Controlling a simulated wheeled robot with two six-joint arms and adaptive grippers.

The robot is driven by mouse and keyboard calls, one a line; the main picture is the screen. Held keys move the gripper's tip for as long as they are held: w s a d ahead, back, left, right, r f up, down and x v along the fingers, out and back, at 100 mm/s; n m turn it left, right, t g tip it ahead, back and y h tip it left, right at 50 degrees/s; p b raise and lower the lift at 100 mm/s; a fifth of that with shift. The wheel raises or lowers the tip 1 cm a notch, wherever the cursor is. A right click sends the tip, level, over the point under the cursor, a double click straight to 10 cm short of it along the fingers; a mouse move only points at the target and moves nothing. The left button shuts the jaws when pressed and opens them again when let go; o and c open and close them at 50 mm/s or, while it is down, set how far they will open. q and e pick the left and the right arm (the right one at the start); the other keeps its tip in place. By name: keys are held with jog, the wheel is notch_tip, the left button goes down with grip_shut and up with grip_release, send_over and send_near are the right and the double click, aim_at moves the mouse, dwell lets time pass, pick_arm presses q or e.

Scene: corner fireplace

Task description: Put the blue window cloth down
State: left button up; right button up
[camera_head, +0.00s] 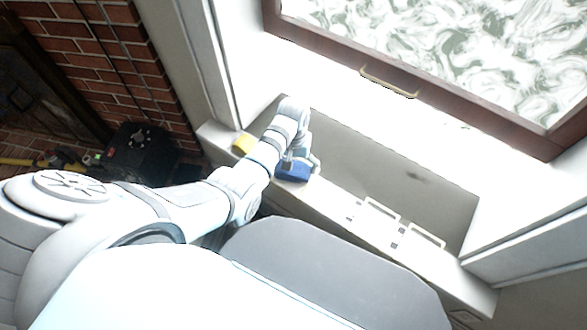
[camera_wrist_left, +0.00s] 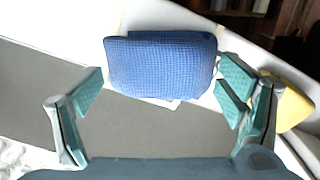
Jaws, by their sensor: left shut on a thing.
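The blue window cloth (camera_head: 293,173) is a small, thick folded pad at the left part of the white window ledge. In the left wrist view the cloth (camera_wrist_left: 160,66) lies between the two teal fingers, its checked weave facing the camera. My left gripper (camera_head: 302,162) is shut on it, with the fingers spread to the cloth's width. The cloth is at or just above the ledge (camera_head: 335,196); I cannot tell whether it touches. My right gripper is not in view.
A yellow object (camera_head: 243,143) sits on the ledge left of the cloth and shows in the left wrist view (camera_wrist_left: 291,103). White handle-like brackets (camera_head: 380,209) are on the ledge to the right. A brown-framed window (camera_head: 440,104) stands behind. Brick wall (camera_head: 110,60) is at left.

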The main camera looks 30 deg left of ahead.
pick_arm(q)
jog(key=shift+f, duration=0.55)
jog(key=shift+r, duration=0.1)
jog(key=o, duration=1)
jog(key=shift+c, duration=0.2)
notch_tip(320, 180, up, 12)
jog(key=p, duration=0.4)
